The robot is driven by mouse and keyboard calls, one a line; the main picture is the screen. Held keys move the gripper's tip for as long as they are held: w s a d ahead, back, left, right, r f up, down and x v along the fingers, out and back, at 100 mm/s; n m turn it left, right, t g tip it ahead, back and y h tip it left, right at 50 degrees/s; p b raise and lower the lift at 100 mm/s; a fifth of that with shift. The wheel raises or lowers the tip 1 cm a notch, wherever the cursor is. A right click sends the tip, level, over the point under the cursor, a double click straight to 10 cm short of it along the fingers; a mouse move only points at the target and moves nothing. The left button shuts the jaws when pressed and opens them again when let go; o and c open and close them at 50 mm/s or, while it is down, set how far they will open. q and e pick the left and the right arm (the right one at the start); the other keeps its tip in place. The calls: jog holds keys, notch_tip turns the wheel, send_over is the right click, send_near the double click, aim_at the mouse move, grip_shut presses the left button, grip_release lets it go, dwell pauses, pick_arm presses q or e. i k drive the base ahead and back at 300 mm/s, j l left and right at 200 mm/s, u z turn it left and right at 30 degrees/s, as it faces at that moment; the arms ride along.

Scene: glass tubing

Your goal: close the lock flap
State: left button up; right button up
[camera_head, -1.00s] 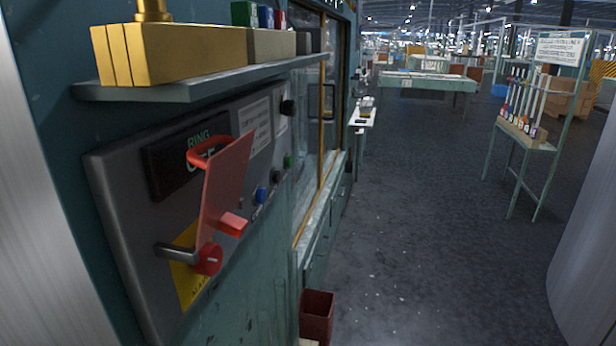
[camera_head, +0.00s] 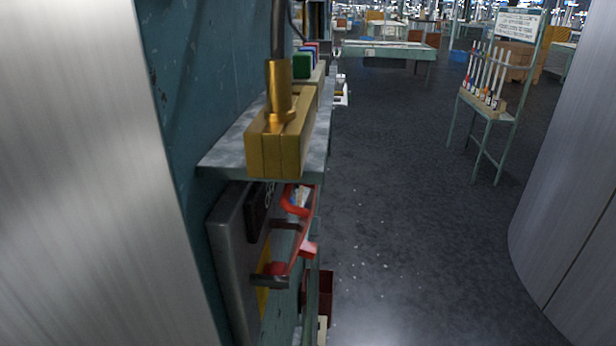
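The lock flap (camera_head: 287,243) is a red translucent plate on the grey control panel (camera_head: 232,262), below the shelf. I see it nearly edge-on, standing out from the panel, with a red bar at its top and a red tab (camera_head: 308,249) on its outer side. A red knob with a dark lever (camera_head: 270,277) is at its lower end. The shelf and the steep angle hide much of the panel face. Neither of my grippers is in the head view.
A grey shelf (camera_head: 228,152) juts out above the panel, bearing brass blocks (camera_head: 278,146) and small coloured blocks. A dark red bin (camera_head: 326,292) stands below. A rack with glass tubes (camera_head: 487,100) is at the right.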

aim_at(307, 249)
jog(key=j+z, duration=0.25)
jog(key=k+l+z, duration=0.15)
jog(key=l, duration=0.2)
jog(key=k+l+z, duration=0.15)
jog(key=l, duration=0.2)
jog(key=k+l+z, duration=0.15)
jog(key=l, duration=0.25)
jog(key=k, duration=0.05)
